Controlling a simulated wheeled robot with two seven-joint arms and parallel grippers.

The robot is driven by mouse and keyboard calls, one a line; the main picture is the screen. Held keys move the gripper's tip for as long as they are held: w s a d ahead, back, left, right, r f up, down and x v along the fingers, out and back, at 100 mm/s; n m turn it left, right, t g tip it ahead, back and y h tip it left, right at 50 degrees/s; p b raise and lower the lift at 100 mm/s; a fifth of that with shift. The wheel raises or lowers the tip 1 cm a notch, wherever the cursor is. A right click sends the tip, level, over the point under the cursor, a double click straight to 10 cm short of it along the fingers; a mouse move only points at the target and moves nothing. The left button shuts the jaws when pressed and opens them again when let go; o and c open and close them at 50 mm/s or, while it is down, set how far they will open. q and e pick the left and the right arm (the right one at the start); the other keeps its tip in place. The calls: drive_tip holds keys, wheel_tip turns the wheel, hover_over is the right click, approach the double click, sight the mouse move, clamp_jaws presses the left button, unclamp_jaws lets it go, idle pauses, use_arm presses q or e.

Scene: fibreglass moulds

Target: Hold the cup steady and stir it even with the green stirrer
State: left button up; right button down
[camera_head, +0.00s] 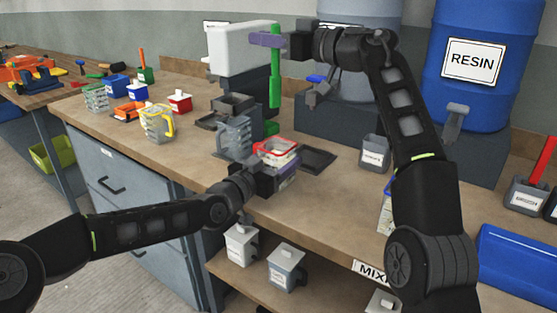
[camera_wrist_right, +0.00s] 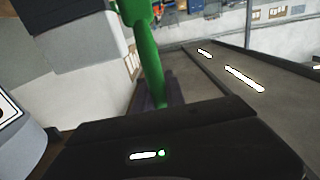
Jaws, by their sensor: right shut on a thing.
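The green stirrer (camera_head: 275,85) hangs upright in my right gripper (camera_head: 266,40), whose purple fingers are shut on its upper part. Its lower end is in the air, above and apart from the cup. In the right wrist view the green stirrer (camera_wrist_right: 148,55) runs down to the fingers. A red-rimmed cup (camera_head: 277,146) with pale contents stands near the front edge of the bench. My left gripper (camera_head: 286,181) is at the near side of this cup and partly hides its lower part. Whether its fingers are closed on the cup cannot be seen.
A yellow-rimmed cup (camera_head: 157,122) stands to the left. A white dispenser (camera_head: 238,48) and a blue resin drum (camera_head: 470,70) stand behind.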

idle(0.6)
drive_tip(key=shift+s+d+r+n+y, duration=0.9)
drive_tip(key=shift+s+d+r+n, duration=0.75)
drive_tip(key=shift+s, duration=0.6)
drive_tip(key=a+f+n, duration=0.1)
drive_tip(key=a+f, duration=0.2)
drive_tip(key=f, duration=0.3)
drive_tip(key=shift+s+a+f+t, duration=0.25)
drive_tip(key=shift+s+a+t, duration=0.05)
drive_tip(key=shift+s+a, duration=0.1)
drive_tip(key=shift+s+f, duration=0.15)
wheel_tip(320, 180, down, 13)
